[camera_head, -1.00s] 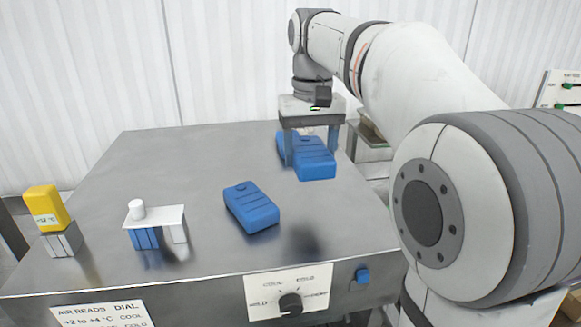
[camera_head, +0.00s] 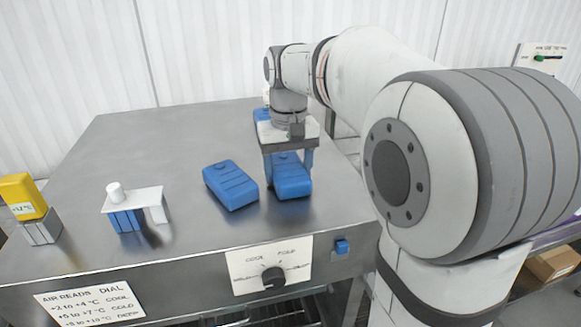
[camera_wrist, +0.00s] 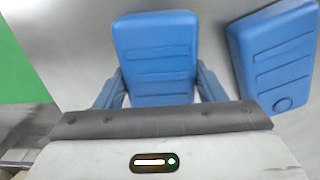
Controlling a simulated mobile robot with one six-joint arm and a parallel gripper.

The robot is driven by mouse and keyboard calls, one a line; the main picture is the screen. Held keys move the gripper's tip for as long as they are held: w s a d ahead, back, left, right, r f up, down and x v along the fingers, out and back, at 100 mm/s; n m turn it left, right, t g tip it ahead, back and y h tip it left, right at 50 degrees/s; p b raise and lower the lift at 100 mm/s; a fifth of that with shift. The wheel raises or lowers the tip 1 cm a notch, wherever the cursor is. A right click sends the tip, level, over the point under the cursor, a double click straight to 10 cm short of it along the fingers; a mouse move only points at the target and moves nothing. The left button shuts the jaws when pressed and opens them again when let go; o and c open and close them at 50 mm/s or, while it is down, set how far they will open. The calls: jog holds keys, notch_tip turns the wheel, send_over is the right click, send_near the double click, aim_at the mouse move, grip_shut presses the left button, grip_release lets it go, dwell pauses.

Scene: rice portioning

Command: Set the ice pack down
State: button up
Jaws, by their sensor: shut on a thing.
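My gripper (camera_head: 289,166) points down over the front right of the metal table and is shut on a blue ice pack (camera_head: 292,183). In the wrist view this held ice pack (camera_wrist: 155,50) sits upright in the picture between the two blue fingers. Its near end is hidden by the gripper body. I cannot tell whether it touches the table or hangs just above it. A second blue ice pack (camera_head: 230,186) lies just left of it, with a small gap; it also shows at the right of the wrist view (camera_wrist: 275,60).
The steel table (camera_head: 130,150) has wide free room at the left and back. Another blue ice pack (camera_head: 261,114) lies behind my gripper, partly hidden. A white stand (camera_head: 133,199) and a yellow thermometer (camera_head: 22,196) stand at front left. A dial (camera_head: 272,277) is on the front face.

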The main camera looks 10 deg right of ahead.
aim_at(289, 167)
jog(key=o, duration=1.2)
jog(key=shift+f, duration=0.1)
notch_tip(289, 167, up, 12)
